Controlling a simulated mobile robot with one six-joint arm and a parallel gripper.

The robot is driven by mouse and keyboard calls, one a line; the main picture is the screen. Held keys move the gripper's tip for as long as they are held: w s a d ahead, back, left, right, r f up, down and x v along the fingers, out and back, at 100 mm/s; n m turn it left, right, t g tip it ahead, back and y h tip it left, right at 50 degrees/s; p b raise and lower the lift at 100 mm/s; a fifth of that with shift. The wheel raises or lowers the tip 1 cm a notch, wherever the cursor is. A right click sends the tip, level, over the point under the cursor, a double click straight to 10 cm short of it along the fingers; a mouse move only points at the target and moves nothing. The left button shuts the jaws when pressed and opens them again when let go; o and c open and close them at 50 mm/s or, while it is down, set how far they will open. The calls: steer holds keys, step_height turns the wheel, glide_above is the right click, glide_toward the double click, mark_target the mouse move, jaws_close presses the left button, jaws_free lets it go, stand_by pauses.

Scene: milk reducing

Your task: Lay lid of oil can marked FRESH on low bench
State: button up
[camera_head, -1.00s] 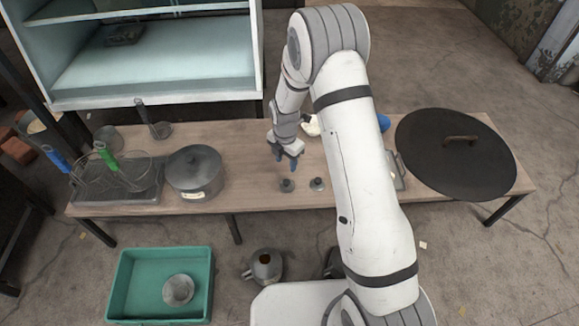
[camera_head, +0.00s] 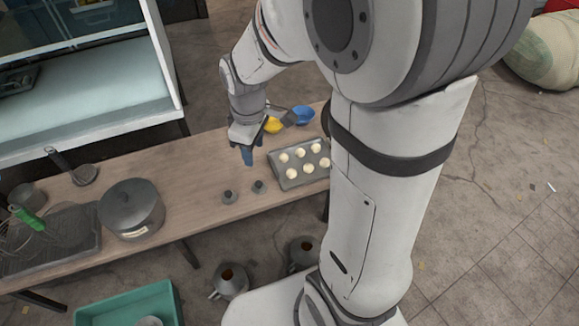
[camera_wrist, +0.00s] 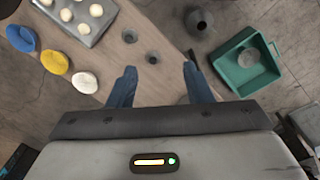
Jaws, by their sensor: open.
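Two small grey lids stand on the low wooden bench (camera_head: 190,181): a left lid (camera_head: 230,197) and a right lid (camera_head: 258,186). They also show in the wrist view as one lid (camera_wrist: 130,37) and another lid (camera_wrist: 152,58). My gripper (camera_head: 247,157) is above the bench, behind the lids, pointing down; its blue fingers (camera_wrist: 160,87) are apart with nothing between them. Two grey oil cans, a left can (camera_head: 231,279) and a right can (camera_head: 302,252), stand on the floor before the bench with their tops open. No FRESH marking is readable.
A lidded pot (camera_head: 131,209) stands on the bench to the left, a tray of pale balls (camera_head: 284,171) to the right. Yellow (camera_head: 272,125) and blue (camera_head: 303,115) bowls are behind. A teal crate (camera_head: 165,297) is on the floor. Bench around the lids is clear.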

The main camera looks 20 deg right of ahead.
steer(key=s+d+r+m, duration=0.2)
steer(key=s+m, duration=0.3)
steer(key=s, duration=0.1)
steer(key=s+d+r+m, duration=0.2)
steer(key=s+m, duration=0.3)
steer(key=s, duration=0.1)
steer(key=shift+s+r+t, duration=0.15)
steer(key=shift+r+t, duration=0.1)
steer(key=shift+t, duration=0.05)
